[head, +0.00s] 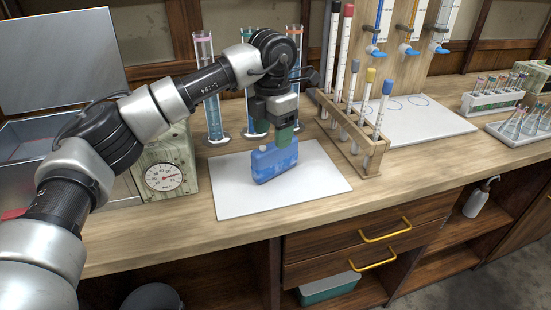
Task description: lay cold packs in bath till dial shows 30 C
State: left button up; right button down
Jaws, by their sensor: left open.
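A blue cold pack (274,162) stands on edge on a white mat (322,183) on the bench. My left gripper (286,138) is open, pointing down right at the top of the pack; whether its fingers touch the pack I cannot tell. The bath looks to be the metal box (22,140) at the left with its lid (60,55) raised; my left arm hides much of it and its inside. A round dial (163,177) sits on the front of a pale box beside it; its needle points right, but the numbers are too small to read. My right gripper is not in view.
Tall glass cylinders (212,100) stand behind the mat. A wooden rack (357,150) with long capped thermometers stands close at the mat's right. Further right are a white board (425,120) and tube racks (493,100). The mat's right part is clear.

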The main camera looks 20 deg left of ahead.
aim_at(272, 145)
pick_arm(q)
notch_tip(272, 145, down, 3)
jog(key=shift+a+f, duration=0.1)
jog(key=c, duration=1.2)
jog(key=shift+w+r, duration=0.1)
jog(key=shift+r, duration=0.55)
jog(key=r, duration=0.2)
jog(key=d+r, duration=0.1)
jog(key=shift+s+d+r, duration=0.15)
jog(key=shift+s+r, duration=0.05)
jog(key=shift+r, duration=0.15)
jog(key=s+d+r, duration=0.2)
jog(key=d+r, duration=0.4)
jog(key=d, duration=0.4)
jog(key=shift+s, duration=0.3)
